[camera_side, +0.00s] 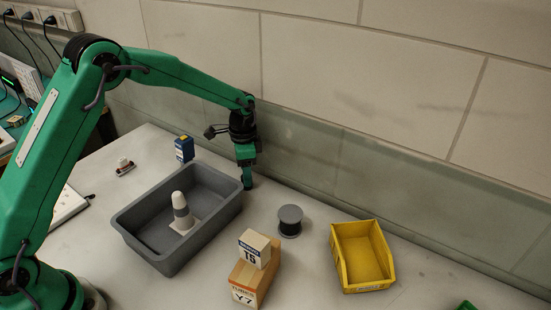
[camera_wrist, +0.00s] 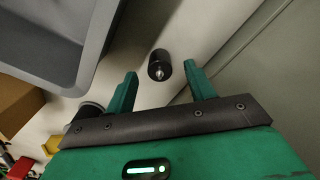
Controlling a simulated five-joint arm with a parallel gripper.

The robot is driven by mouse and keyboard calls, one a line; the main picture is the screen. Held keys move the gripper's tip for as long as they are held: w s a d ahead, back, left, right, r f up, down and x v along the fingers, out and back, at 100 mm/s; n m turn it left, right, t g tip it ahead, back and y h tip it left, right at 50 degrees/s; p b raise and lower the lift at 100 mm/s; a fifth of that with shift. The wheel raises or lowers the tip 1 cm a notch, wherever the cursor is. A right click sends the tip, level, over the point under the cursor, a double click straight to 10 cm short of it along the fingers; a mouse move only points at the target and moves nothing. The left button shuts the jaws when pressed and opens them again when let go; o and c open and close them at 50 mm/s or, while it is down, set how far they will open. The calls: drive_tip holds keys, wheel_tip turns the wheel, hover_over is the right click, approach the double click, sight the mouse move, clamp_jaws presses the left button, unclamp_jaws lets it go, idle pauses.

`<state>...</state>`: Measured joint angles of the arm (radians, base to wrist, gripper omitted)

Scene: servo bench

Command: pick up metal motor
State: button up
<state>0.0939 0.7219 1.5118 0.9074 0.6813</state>
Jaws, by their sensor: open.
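The metal motor (camera_wrist: 159,64) is a small dark cylinder with a shiny end, standing on the pale bench in the wrist view. My gripper (camera_wrist: 161,69) is open, with one green finger on each side of the motor in that picture and visible gaps between. How far the fingertips are above or short of the motor is hard to tell. In the side view my gripper (camera_side: 246,177) points down just beyond the grey bin's right corner. The motor is mostly hidden there; only a dark shape shows at the fingertips.
A grey spool (camera_side: 290,220), stacked boxes (camera_side: 254,265), a yellow bin (camera_side: 362,288) and a blue box (camera_side: 184,149) stand around. The wall (camera_side: 350,160) is close behind my gripper.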

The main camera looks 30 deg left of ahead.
drive_tip(key=shift+f, duration=1.7)
drive_tip(key=c, duration=1.1)
drive_tip(key=shift+r, duration=0.1)
drive_tip(key=shift+r, duration=0.75)
wheel_tip(320, 180, up, 2)
drive_tip(key=shift+r, duration=0.2)
drive_tip(key=s+d+r, duration=0.7)
drive_tip(key=d, duration=0.2)
drive_tip(key=shift+d, duration=0.2)
